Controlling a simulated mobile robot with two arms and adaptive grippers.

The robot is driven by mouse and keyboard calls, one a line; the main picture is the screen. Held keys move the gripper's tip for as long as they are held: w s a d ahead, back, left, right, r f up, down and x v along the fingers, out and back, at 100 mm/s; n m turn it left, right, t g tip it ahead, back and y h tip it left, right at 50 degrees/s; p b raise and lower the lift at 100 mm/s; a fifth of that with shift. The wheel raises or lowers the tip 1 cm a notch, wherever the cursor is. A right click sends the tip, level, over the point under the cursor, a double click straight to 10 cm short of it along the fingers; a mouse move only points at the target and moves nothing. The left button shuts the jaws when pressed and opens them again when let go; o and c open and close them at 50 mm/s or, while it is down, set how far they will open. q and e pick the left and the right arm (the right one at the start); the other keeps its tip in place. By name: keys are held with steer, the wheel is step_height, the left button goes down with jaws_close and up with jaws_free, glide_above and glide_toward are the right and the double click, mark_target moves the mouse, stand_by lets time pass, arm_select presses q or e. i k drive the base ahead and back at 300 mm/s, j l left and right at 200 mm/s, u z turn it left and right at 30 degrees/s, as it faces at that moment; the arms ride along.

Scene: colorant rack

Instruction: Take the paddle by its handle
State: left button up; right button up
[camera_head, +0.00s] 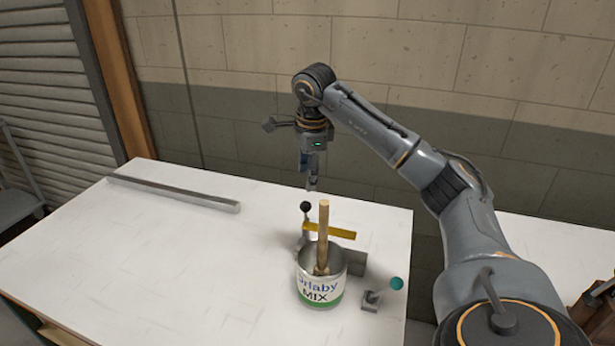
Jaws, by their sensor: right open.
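The paddle (323,235) has a light wooden handle that stands nearly upright out of a can (321,292) labelled "MIX". Its lower end is hidden inside the can. The can stands on the white table (180,265). My right gripper (312,187) points down above the table. In the picture its fingertips are just above and slightly left of the handle's top, apart from it. The gripper is open and empty. The left gripper is not in view.
A black-knobbed clamp (306,207) and a yellow bar (340,233) are close behind the can. A grey block (355,262), a small grey piece (371,300) and a teal disc (397,283) are to its right. A metal rail (175,194) lies at the back left. The table's left is clear.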

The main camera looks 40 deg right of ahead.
mark_target(320, 269)
steer(key=z, duration=1.5)
